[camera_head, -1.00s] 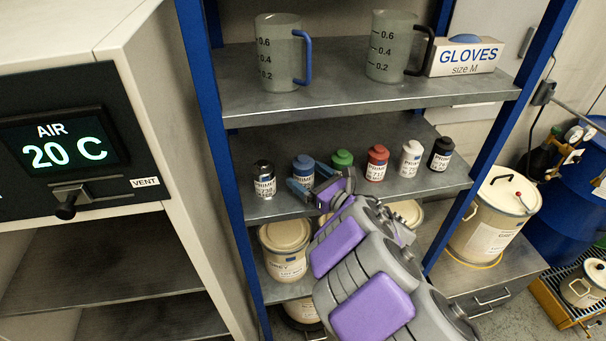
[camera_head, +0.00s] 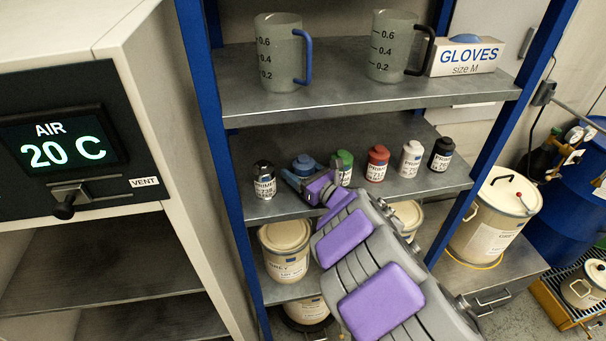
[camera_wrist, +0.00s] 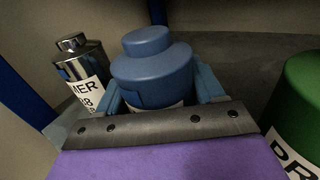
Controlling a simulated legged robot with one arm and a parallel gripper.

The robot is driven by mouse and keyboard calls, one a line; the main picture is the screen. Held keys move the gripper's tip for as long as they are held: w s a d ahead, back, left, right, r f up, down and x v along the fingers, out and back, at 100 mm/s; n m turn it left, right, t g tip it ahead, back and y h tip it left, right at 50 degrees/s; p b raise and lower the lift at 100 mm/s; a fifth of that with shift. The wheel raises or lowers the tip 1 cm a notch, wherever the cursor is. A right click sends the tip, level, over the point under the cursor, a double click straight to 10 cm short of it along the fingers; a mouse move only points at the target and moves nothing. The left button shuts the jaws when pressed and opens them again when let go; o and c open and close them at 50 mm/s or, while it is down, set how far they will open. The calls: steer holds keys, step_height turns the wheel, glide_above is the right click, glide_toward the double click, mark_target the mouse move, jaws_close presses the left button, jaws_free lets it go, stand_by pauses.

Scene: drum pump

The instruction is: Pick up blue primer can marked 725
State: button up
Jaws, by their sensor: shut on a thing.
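The blue primer can (camera_head: 303,163) is on the middle shelf in the head view, between a chrome can and a green can. In the wrist view the blue can (camera_wrist: 152,68) fills the middle, its label mostly hidden behind my gripper. Its number cannot be read. My gripper (camera_head: 297,178) is shut around the can's body, with blue fingers on both sides; it also shows in the wrist view (camera_wrist: 160,95). The can looks upright. Whether its base touches the shelf is hidden.
The chrome can (camera_head: 264,180) stands close on the left and the green can (camera_head: 344,167) close on the right. Red (camera_head: 377,163), white (camera_head: 411,158) and black (camera_head: 441,154) cans stand further right. The upper shelf (camera_head: 340,97) is above, holding jugs and a glove box.

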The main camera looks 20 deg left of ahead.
steer(key=c, duration=0.4)
steer(key=shift+r, duration=0.2)
